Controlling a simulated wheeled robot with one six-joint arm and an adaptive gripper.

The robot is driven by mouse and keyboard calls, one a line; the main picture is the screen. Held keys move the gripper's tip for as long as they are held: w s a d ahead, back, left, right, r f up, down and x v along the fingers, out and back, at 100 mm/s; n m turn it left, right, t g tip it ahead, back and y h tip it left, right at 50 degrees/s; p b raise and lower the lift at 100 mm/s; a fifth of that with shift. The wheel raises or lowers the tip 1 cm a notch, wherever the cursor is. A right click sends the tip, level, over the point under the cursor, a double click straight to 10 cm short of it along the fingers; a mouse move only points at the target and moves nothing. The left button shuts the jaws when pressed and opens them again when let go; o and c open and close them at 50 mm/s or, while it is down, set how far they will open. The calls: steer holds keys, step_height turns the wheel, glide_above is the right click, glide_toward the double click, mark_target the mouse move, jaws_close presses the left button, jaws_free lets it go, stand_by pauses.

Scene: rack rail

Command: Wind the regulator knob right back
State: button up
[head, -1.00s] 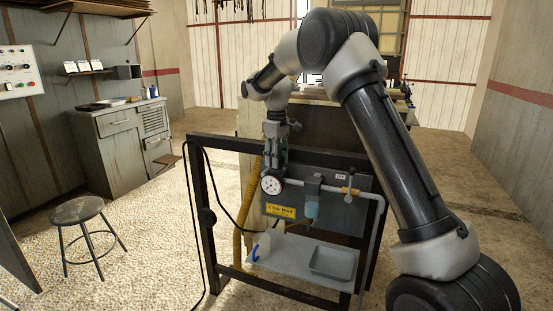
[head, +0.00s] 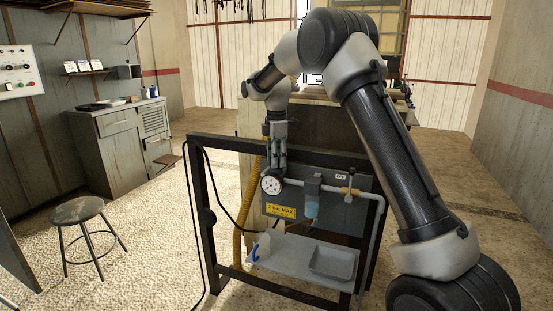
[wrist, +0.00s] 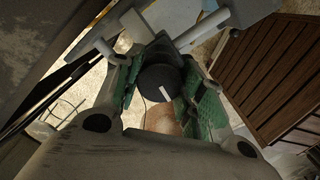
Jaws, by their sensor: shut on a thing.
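The regulator knob (wrist: 160,84) is a dark round cap with a white index line, seen from above in the wrist view. My gripper (wrist: 165,95) is shut on the knob, with a green-padded finger on each side. In the head view my gripper (head: 275,158) points down onto the top of the regulator, just above the round white pressure gauge (head: 271,185). The knob is hidden by the fingers there. The gauge needle is too small to read.
A dark frame (head: 205,215) carries the grey panel with a yellow max-pressure label (head: 281,211), a blue-bowled filter (head: 312,200) and a yellow-handled valve (head: 349,191). A shelf below holds a grey tray (head: 333,262). A stool (head: 77,211) stands left.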

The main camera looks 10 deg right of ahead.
steer(key=shift+n, duration=0.6)
steer(key=o, duration=1)
steer(key=shift+r, duration=0.1)
step_height(320, 180, up, 12)
steer(key=shift+f, duration=0.1)
